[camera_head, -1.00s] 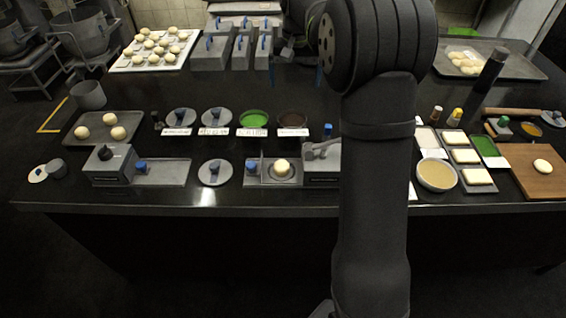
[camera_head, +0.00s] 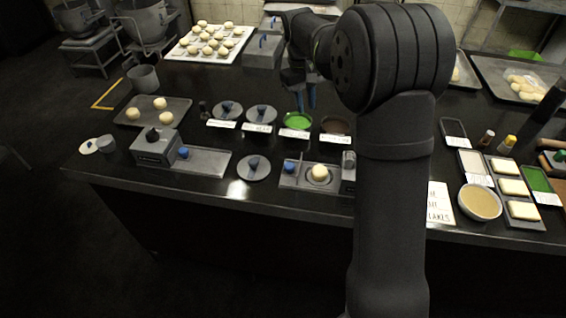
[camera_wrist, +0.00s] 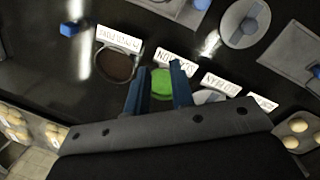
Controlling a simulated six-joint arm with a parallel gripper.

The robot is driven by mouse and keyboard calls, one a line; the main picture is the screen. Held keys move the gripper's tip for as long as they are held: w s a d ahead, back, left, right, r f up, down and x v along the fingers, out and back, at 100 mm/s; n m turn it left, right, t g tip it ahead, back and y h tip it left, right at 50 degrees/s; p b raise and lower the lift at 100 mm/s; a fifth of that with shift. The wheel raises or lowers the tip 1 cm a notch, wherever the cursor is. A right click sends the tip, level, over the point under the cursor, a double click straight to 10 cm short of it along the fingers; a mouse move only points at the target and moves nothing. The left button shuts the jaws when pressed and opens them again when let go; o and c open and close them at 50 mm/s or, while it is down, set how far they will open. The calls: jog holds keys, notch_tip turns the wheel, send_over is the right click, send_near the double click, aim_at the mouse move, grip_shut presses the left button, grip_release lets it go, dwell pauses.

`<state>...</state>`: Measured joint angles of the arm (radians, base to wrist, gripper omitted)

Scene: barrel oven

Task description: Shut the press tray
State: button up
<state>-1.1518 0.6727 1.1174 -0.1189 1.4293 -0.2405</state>
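A grey press tray (camera_head: 301,182) lies pulled out on the front of the counter, with a blue knob (camera_head: 289,166) at its left end and a pale dough ball (camera_head: 320,172) on a round plate. The grey press body (camera_head: 348,172) is at its right, mostly hidden behind my arm. The tray's edge shows at the top of the wrist view (camera_wrist: 172,9). My gripper (camera_head: 298,104) is above the counter, behind the tray and apart from it. Its blue fingers (camera_wrist: 160,68) are spread and empty, over a green bowl (camera_wrist: 162,84).
A second grey box (camera_head: 155,147) with its own tray (camera_head: 207,162) stands left. A round grey lid (camera_head: 253,168) lies between the two trays. Bowls, lids and white label cards (camera_head: 295,134) line the back. A cream bowl (camera_head: 480,203) is at right.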

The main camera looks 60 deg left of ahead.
jog(key=s+a+f+n+t, duration=0.1)
jog(key=s+f+n, duration=0.1)
jog(key=s+n, duration=0.2)
jog(key=s+f+n+t, duration=0.1)
jog(key=s+f+n, duration=0.1)
jog(key=s+n, duration=0.2)
jog(key=s+a+f+n+h, duration=0.1)
jog(key=s+n, duration=0.3)
jog(key=s, duration=0.5)
jog(key=shift+s+a+f+n+t, duration=0.2)
jog(key=shift+a+f+n+t, duration=0.15)
jog(key=shift+f, duration=0.25)
grip_shut()
jog(key=x, duration=0.9)
jog(key=shift+d+f, duration=0.15)
jog(key=w, duration=0.1)
jog(key=d, duration=0.1)
jog(key=w, duration=0.1)
jog(key=shift+w+d+f, duration=0.3)
jog(key=shift+w+d, duration=0.35)
jog(key=shift+w, duration=0.1)
